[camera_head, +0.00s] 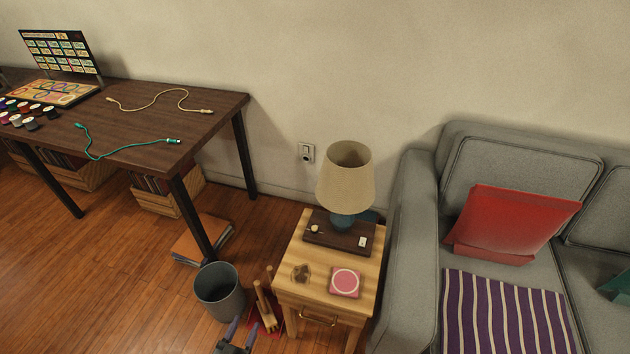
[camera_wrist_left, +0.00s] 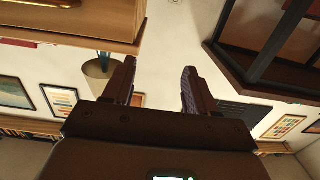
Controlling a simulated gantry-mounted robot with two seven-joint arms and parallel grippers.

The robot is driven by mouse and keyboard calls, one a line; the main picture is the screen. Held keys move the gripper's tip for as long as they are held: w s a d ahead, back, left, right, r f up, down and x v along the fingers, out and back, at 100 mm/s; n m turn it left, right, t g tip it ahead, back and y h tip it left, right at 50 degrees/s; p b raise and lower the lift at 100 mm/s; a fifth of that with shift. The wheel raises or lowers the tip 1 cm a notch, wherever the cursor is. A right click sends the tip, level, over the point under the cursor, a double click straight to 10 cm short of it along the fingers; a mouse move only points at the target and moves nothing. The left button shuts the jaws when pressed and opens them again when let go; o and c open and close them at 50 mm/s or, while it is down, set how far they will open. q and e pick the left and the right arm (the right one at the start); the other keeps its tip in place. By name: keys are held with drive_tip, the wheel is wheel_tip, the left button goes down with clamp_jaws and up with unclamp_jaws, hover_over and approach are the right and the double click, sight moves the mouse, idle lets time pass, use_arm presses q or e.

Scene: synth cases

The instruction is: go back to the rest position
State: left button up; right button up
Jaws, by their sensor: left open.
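My left gripper (camera_head: 243,328) shows at the bottom edge of the head view, in front of the wooden side table and just below the grey bin. Its two fingers are apart with nothing between them. In the left wrist view the two dark fingers (camera_wrist_left: 157,82) are also spread and empty. My right gripper is in neither view.
A grey bin (camera_head: 219,290) and a wooden pegged object (camera_head: 265,305) stand close to the gripper. The side table (camera_head: 320,272) bears a lamp (camera_head: 346,185). A dark desk (camera_head: 150,125) is at left, a grey sofa (camera_head: 405,260) at right.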

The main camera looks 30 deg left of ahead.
use_arm(q)
drive_tip(key=w+d+r+m+g+h+p, duration=0.15)
drive_tip(key=d+r+p, duration=0.25)
drive_tip(key=r, duration=0.5)
drive_tip(key=w+d+r+m+g+h+p, duration=0.1)
drive_tip(key=w+d+r+g+h+p, duration=0.3)
drive_tip(key=r, duration=0.6)
drive_tip(key=s+d+r+m+p, duration=0.1)
drive_tip(key=d+r+p, duration=0.3)
drive_tip(key=r, duration=0.5)
drive_tip(key=s+d+r+m+g+b, duration=0.1)
drive_tip(key=s+d+r+m+g, duration=0.15)
drive_tip(key=s+g, duration=0.7)
wheel_tip(320, 180, up, 38)
drive_tip(key=s+t+p, duration=0.1)
drive_tip(key=p, duration=3.6)
drive_tip(key=shift+d+t+p, duration=0.3)
drive_tip(key=shift+d+t, duration=0.1)
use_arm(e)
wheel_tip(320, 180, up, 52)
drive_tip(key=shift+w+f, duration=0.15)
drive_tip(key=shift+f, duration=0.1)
